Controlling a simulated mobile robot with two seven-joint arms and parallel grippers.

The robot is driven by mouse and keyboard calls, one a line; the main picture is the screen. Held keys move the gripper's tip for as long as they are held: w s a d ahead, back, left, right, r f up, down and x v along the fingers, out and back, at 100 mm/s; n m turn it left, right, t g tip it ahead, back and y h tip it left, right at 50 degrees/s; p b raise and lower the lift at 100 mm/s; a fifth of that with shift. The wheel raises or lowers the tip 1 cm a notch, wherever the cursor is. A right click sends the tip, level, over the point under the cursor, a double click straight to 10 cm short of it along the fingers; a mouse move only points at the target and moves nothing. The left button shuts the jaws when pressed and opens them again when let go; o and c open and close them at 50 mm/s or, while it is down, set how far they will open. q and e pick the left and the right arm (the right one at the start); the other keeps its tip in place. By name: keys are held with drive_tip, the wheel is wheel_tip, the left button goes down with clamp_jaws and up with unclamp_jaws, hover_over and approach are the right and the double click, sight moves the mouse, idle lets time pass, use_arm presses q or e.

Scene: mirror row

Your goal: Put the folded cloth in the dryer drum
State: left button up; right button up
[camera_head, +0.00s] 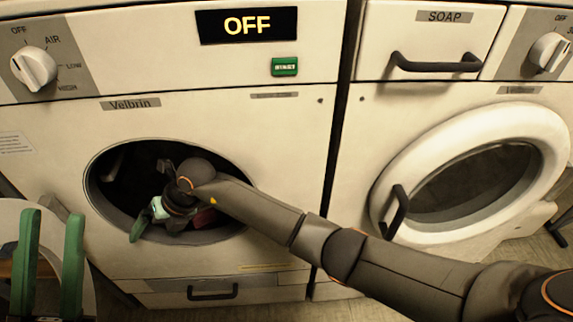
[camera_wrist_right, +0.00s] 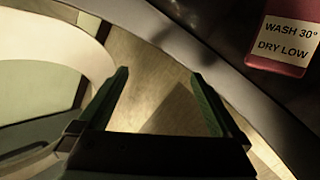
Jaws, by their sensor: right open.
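The dryer drum (camera_head: 122,190) is the dark round opening in the left machine, marked Velbrin. A dark red folded thing, apparently the cloth (camera_head: 205,218), shows just inside the opening, partly hidden by my right arm. In the right wrist view the red cloth (camera_wrist_right: 272,67) bears a white label reading WASH 30° DRY LOW and lies on the dark inner side of the rim. My right gripper (camera_head: 148,219) is at the lower left of the opening. Its green fingers (camera_wrist_right: 160,75) are apart and empty, clear of the cloth. My left gripper (camera_head: 50,255) is open and empty at the lower left.
The dryer's open door (camera_head: 12,215) stands behind my left gripper; its pale ring (camera_wrist_right: 60,30) fills the left of the wrist view. The right machine's round door (camera_head: 385,195) is shut. The display (camera_head: 246,25) reads OFF. My right arm crosses before both machines.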

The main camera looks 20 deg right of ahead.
drive_tip(key=s+a+r+g+y, duration=0.1)
drive_tip(key=s+r+y, duration=1.1)
drive_tip(key=s+r, duration=0.45)
drive_tip(key=s+d+r+m+t+h, duration=0.2)
drive_tip(key=d+r+m+t, duration=0.5)
drive_tip(key=d+m+t, duration=0.3)
drive_tip(key=s+d+r+m+t+h, duration=0.2)
drive_tip(key=d+r+m+t, duration=0.4)
drive_tip(key=d+m+t, duration=0.4)
drive_tip(key=d+m, duration=0.4)
drive_tip(key=m, duration=0.1)
drive_tip(key=shift+s+r+m+t, duration=0.3)
drive_tip(key=shift+r+m+t, duration=0.05)
drive_tip(key=shift+m+t, duration=0.05)
drive_tip(key=shift+a, duration=0.1)
drive_tip(key=shift+c, duration=0.3)
